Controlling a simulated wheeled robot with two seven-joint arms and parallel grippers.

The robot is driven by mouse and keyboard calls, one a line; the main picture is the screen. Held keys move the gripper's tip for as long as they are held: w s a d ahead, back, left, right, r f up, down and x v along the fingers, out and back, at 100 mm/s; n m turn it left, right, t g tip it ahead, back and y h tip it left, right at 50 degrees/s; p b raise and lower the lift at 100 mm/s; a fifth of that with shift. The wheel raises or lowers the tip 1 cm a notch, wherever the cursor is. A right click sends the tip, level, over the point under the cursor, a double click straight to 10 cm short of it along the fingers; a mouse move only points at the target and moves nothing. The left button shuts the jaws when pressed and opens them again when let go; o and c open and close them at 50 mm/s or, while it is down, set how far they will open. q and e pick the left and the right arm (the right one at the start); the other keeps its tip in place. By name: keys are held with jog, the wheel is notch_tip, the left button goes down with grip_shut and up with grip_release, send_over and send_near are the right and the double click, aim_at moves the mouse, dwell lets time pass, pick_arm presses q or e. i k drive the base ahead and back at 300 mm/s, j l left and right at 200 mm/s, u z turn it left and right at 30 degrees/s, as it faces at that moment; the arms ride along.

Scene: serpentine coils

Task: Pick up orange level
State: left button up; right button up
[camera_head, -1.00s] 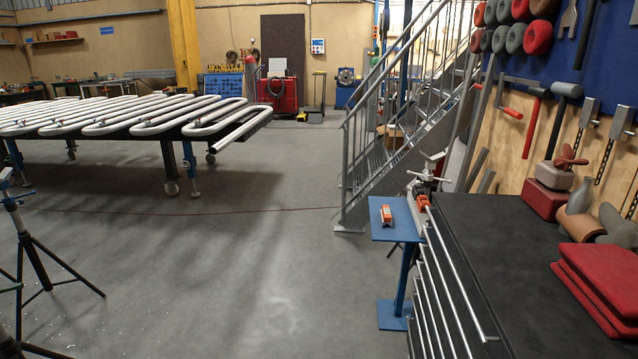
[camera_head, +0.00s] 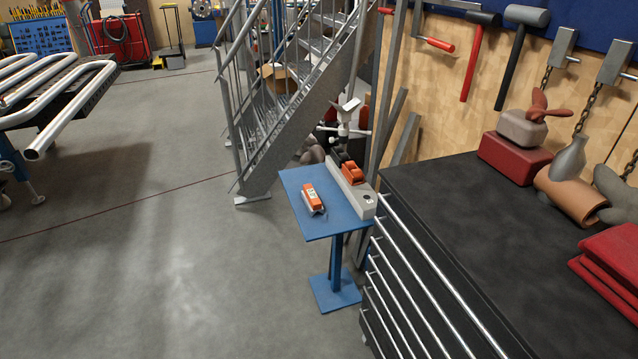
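The orange level (camera_head: 313,198) is a small orange block with pale ends. Neither of my grippers is in view.
A black-topped drawer cabinet (camera_head: 455,205) with long handles stands right of the stand. A metal staircase (camera_head: 270,140) rises behind it. A tube coil table (camera_head: 60,100) is at far left. Grey floor (camera_head: 150,270) is clear left of the stand.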

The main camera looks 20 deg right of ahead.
aim_at(313, 202)
jog(key=i+j+z, duration=0.1)
jog(key=i+z, duration=0.35)
jog(key=i+j+z, duration=0.2)
jog(key=z, duration=0.3)
jog(key=i+j+z, duration=0.65)
jog(key=j+z, duration=0.3)
jog(key=l, duration=0.1)
